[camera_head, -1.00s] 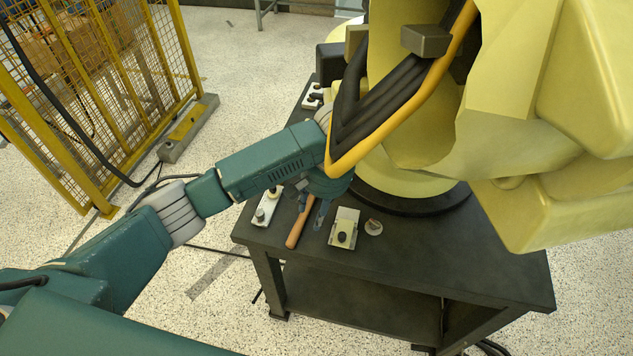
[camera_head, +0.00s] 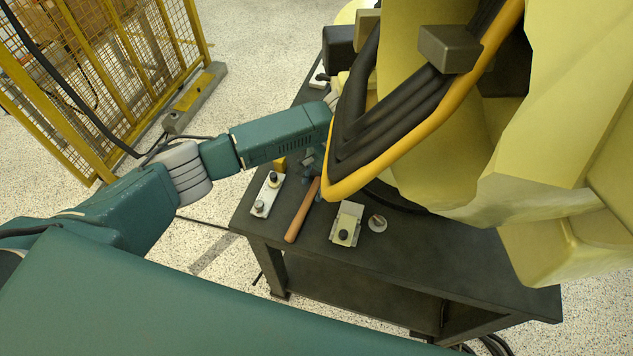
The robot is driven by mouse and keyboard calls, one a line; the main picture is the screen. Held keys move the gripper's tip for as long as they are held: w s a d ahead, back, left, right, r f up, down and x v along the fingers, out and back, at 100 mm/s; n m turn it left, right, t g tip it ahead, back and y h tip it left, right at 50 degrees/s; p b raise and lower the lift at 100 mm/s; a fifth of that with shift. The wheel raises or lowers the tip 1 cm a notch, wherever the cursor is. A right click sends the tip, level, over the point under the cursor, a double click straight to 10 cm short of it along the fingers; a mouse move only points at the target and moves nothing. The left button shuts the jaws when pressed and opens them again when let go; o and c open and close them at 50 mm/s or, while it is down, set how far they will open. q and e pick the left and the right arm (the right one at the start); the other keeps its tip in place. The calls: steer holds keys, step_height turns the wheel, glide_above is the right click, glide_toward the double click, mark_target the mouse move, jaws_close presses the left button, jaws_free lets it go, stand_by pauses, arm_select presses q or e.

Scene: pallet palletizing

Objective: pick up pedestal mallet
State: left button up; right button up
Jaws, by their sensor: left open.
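The mallet lies on the dark pedestal table (camera_head: 420,262). Its wooden handle (camera_head: 303,210) points toward the table's front edge, and its head is hidden behind the yellow-orange cable of the big yellow robot. My left arm reaches in from the left over the table. My left gripper (camera_head: 311,160) is open and shows only in small part beyond the handle's far end, largely covered by the cable and the arm. I cannot tell whether it touches the mallet. My right gripper is not in view.
The large yellow robot (camera_head: 560,130) stands on the table and fills the right side. A white plate with dark knobs (camera_head: 267,195) lies left of the handle. A yellow fence (camera_head: 130,90) stands at left.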

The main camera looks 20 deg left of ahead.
mark_target(316, 190)
arm_select(q)
steer(key=f, duration=0.3)
steer(key=shift+w+a+f+p, duration=0.1)
steer(key=shift+a+f+p, duration=0.2)
steer(key=shift+f, duration=0.3)
steer(key=shift+c, duration=0.7)
steer(key=shift+r, duration=0.1)
jaws_close()
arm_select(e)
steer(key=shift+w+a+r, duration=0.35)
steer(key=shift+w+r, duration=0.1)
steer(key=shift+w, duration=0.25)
arm_select(q)
steer(key=shift+w, duration=0.1)
step_height(316, 190, up, 10)
steer(key=b, duration=0.1)
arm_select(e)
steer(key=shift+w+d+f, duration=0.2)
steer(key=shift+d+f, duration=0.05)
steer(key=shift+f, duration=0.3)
